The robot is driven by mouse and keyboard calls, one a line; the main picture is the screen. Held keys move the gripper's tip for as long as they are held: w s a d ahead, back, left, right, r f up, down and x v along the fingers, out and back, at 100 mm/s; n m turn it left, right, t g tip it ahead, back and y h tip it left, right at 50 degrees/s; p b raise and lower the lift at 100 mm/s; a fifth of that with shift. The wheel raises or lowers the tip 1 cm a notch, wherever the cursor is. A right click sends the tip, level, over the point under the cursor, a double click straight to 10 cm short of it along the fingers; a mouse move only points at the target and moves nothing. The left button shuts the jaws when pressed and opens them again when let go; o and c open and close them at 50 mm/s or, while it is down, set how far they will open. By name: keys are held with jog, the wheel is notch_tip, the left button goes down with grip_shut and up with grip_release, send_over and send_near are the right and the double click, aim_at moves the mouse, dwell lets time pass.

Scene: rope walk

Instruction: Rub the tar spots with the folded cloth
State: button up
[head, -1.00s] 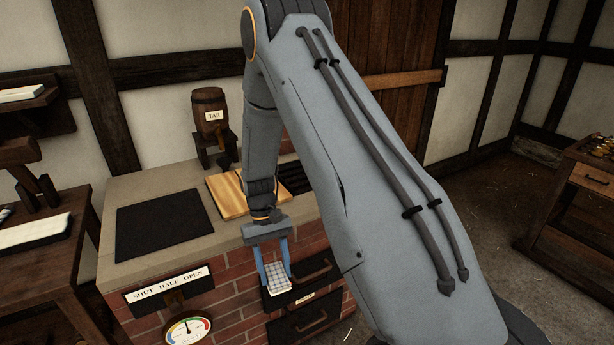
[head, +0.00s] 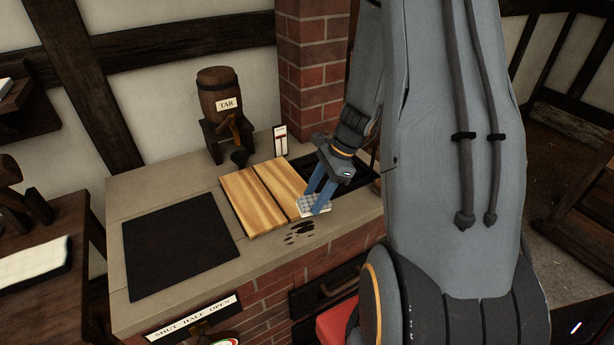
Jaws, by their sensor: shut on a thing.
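The folded cloth (head: 313,201), checked in white and grey, is held in my gripper (head: 317,203), which is shut on it. The cloth is low over the stone counter, at the right end of the wooden boards; I cannot tell whether it touches the surface. The tar spots (head: 298,231) are dark smears on the counter's front part, just in front of the boards and a little left of and nearer than the cloth. The cloth does not cover the spots that show.
Two wooden boards (head: 250,202) lie on the counter (head: 166,180). A black plate (head: 178,249) lies left of them. A barrel labelled TAR (head: 222,91) stands on a stand behind. A small sign (head: 281,140) stands at the back. A brick column (head: 316,75) rises behind.

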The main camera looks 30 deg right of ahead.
jog(key=shift+w+d, duration=0.15)
jog(key=shift+w, duration=0.1)
jog(key=shift+d+f+b, duration=0.1)
jog(key=shift+f+b, duration=0.8)
notch_tip(320, 180, down, 4)
jog(key=b, duration=0.3)
jog(key=shift+b, duration=0.3)
jog(key=shift+f, duration=0.1)
jog(key=shift+s, duration=0.1)
